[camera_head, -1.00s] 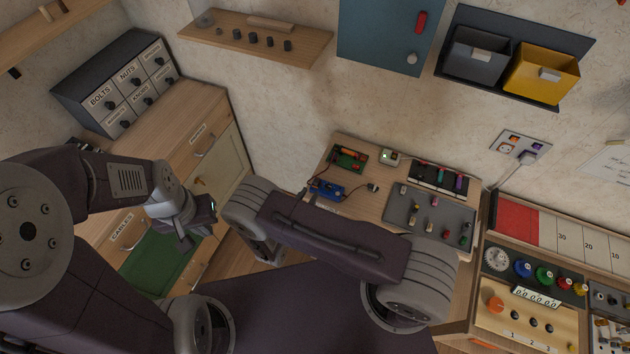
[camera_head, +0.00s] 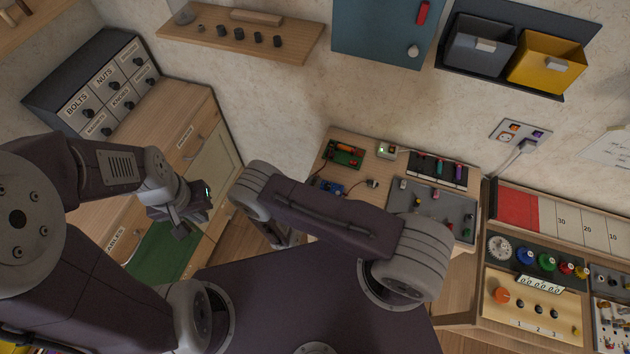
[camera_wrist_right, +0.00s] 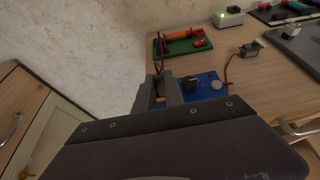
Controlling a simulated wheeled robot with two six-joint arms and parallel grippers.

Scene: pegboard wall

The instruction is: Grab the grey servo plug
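A small dark grey block with wires, which looks like the grey servo plug (camera_head: 372,183), lies on the wooden table in the head view. It also shows in the right wrist view (camera_wrist_right: 251,49), with a red and a black wire running from it to the blue board (camera_wrist_right: 205,85). My right gripper (camera_wrist_right: 161,90) is in front of the blue board's left end, apart from the plug and to its left. In the head view it is mostly hidden behind my right arm. My left gripper (camera_head: 183,222) hangs over the cabinet side, far from the plug. I cannot make out its fingertip gap.
A green board with red and orange parts (camera_wrist_right: 184,44) and a white box with a green light (camera_wrist_right: 229,17) stand behind the plug. A grey tray of small parts (camera_head: 440,211) lies to the right. The labelled drawer cabinet (camera_head: 100,95) is at left.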

